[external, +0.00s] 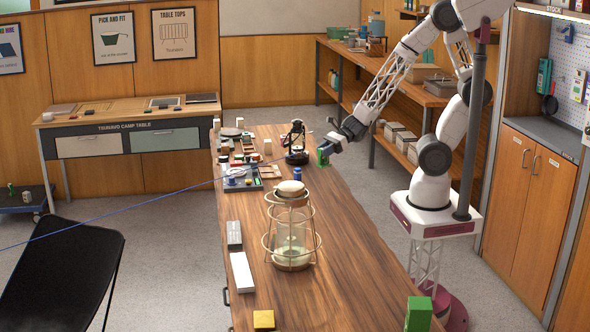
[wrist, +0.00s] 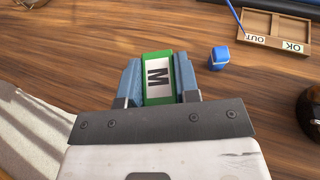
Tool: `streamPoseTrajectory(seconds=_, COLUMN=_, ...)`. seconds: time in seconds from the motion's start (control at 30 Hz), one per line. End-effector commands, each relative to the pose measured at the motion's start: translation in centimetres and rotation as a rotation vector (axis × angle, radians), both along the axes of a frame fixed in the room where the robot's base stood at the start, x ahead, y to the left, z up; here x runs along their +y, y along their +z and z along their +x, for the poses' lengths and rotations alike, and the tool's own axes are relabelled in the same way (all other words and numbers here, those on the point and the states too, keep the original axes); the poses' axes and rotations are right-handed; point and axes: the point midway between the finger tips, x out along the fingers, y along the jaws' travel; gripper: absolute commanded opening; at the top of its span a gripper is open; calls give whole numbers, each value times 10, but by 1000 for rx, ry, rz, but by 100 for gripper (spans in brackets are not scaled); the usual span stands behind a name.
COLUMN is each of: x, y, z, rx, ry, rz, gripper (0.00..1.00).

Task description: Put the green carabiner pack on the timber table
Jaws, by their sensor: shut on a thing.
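My gripper (external: 330,148) is shut on the green carabiner pack (external: 322,157), over the far right part of the long timber table (external: 345,235). In the wrist view the pack (wrist: 158,78) sits between the two blue-grey fingers of my gripper (wrist: 160,80). I cannot tell how large the gap is, or whether the pack touches the wood.
A small blue object (wrist: 219,58) and a tray marked OUT and OK (wrist: 262,42) lie nearby. A dark lantern (external: 296,145) stands left of my gripper, and a large glass lantern (external: 291,230) nearer. Table room right of the glass lantern is clear. A green block (external: 418,314) stands at the near end.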

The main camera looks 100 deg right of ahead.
Motion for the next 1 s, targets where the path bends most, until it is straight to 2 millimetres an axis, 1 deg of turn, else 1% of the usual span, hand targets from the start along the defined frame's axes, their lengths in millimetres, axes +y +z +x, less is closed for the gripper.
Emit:
streamPoseTrajectory(seconds=0.17, x=0, y=0, z=0, rx=0, ry=0, rz=0, gripper=0)
streamPoseTrajectory(seconds=0.27, x=0, y=-4, z=0, rx=0, ry=1, rz=1, gripper=0)
streamPoseTrajectory(seconds=0.63, x=0, y=-41, z=0, rx=0, ry=1, rz=0, gripper=0)
streamPoseTrajectory(seconds=0.73, x=0, y=-44, z=1, rx=-1, ry=1, rz=1, gripper=0)
streamPoseTrajectory(seconds=1.0, x=0, y=-45, z=1, rx=0, ry=1, rz=0, gripper=0)
